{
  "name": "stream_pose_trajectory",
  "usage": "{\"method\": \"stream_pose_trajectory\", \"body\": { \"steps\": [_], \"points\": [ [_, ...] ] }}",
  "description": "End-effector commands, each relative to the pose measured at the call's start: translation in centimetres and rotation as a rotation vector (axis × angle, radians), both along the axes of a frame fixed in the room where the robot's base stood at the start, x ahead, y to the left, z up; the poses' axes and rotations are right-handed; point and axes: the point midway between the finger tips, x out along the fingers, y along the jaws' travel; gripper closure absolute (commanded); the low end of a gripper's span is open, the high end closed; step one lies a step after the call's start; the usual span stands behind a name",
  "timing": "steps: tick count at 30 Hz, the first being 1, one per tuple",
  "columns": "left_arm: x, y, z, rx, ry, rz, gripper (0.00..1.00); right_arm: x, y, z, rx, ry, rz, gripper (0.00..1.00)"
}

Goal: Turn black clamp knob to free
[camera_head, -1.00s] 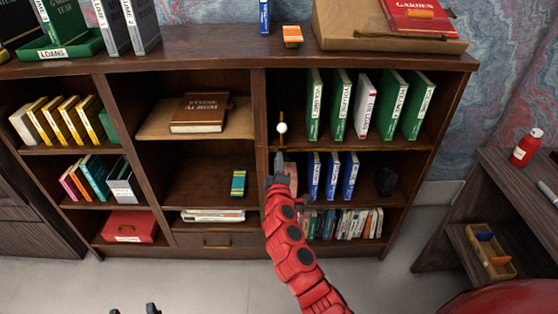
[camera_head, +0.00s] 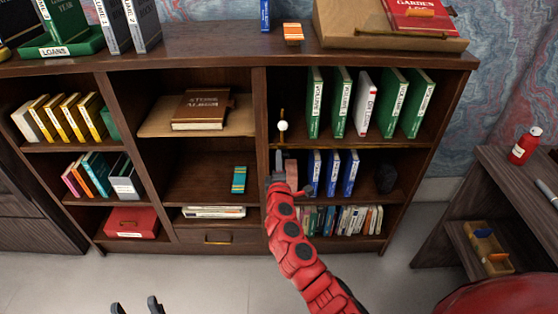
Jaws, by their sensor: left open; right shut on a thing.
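My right gripper (camera_head: 279,162) reaches to the front of the bookcase, at the upright between the middle and right columns. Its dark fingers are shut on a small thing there. The black clamp knob cannot be told apart from the dark fingers, which cover that spot. Just above stands a thin brass rod with a white ball (camera_head: 282,126). A brownish-red block (camera_head: 292,172) shows just right of the fingers. My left gripper (camera_head: 136,306) is open and empty at the bottom edge, low in front of the bookcase, with only its fingertips in view.
Green binders (camera_head: 340,103) stand on the shelf right of the ball, blue books (camera_head: 332,174) on the shelf below. A dark lump (camera_head: 386,178) sits at their right. A desk (camera_head: 500,195) stands at the right. The floor before the bookcase is clear.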

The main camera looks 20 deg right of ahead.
Motion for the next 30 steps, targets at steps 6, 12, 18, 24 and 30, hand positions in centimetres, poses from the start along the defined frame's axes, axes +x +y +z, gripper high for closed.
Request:
{"method": "stream_pose_trajectory", "body": {
  "steps": [6,12,18,24,30],
  "points": [
    [0.0,0.0,0.0,0.000,0.000,0.000,0.43,0.0,0.0,0.0,-0.001,0.000,0.000,0.71],
    [0.0,0.0,0.0,0.000,0.000,0.000,0.43,0.0,0.0,0.0,0.000,0.000,0.000,0.54],
    [0.0,0.0,0.0,0.000,0.000,0.000,0.43,-0.1,0.0,0.0,0.000,0.000,0.000,0.54],
    [0.0,0.0,0.2,0.000,0.000,0.000,0.43,-1.7,0.5,-0.2,-0.003,0.002,0.001,0.54],
    [0.0,0.0,0.3,0.000,0.000,0.000,0.43,-5.7,1.6,-0.2,0.000,0.002,0.002,0.54]
  ]
}}
